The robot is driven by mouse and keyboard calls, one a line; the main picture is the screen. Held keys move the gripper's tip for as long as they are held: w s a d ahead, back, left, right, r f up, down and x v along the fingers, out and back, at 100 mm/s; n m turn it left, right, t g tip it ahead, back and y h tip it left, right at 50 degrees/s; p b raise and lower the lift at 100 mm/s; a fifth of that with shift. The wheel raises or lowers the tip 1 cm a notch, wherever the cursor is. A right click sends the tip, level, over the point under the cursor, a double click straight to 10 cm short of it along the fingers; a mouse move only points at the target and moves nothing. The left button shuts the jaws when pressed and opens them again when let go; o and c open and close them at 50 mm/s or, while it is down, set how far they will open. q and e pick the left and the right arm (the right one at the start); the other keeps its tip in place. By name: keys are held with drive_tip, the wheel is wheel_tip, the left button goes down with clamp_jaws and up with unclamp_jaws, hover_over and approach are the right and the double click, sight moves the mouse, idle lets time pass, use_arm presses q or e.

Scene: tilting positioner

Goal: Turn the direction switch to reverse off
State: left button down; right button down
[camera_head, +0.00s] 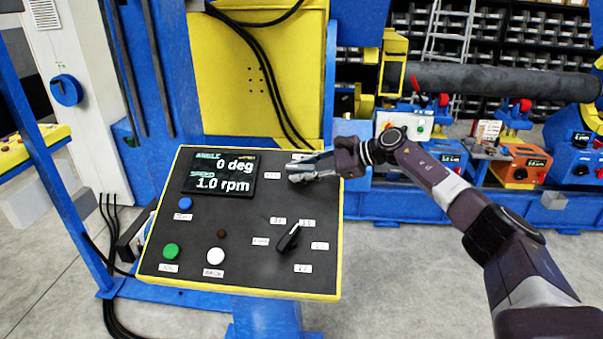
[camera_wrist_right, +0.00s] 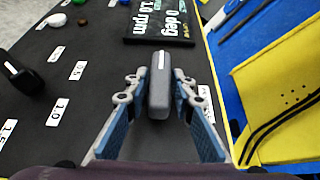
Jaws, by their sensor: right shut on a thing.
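The direction switch (camera_wrist_right: 158,88) is a dark knob with a white line at the end nearer the display. In the right wrist view it stands between the fingers of my right gripper (camera_wrist_right: 160,100), which is shut on it. In the head view my right gripper (camera_head: 300,172) reaches in from the right over the upper right of the control panel (camera_head: 235,195) and hides most of the switch. White labels lie beside it; their words are too small to read. My left gripper is not in view.
The display (camera_head: 218,173) reads angle 0 deg and speed 1.0 rpm. A black speed knob (camera_head: 288,239) with labels around it sits lower right. Blue (camera_head: 185,203), green (camera_head: 171,251) and white (camera_head: 215,256) buttons are at the left and bottom. A yellow positioner (camera_head: 255,80) stands behind.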

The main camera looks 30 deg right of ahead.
drive_tip(key=shift+r, duration=0.2)
drive_tip(key=c, duration=1.8)
unclamp_jaws()
drive_tip(key=shift+a, duration=0.15)
drive_tip(key=shift+c, duration=0.2)
drive_tip(key=shift+s+d, duration=0.15)
drive_tip(key=shift+d, duration=0.1)
drive_tip(key=v, duration=1.1)
drive_tip(key=shift+s+r, duration=0.2)
drive_tip(key=shift+s, duration=0.05)
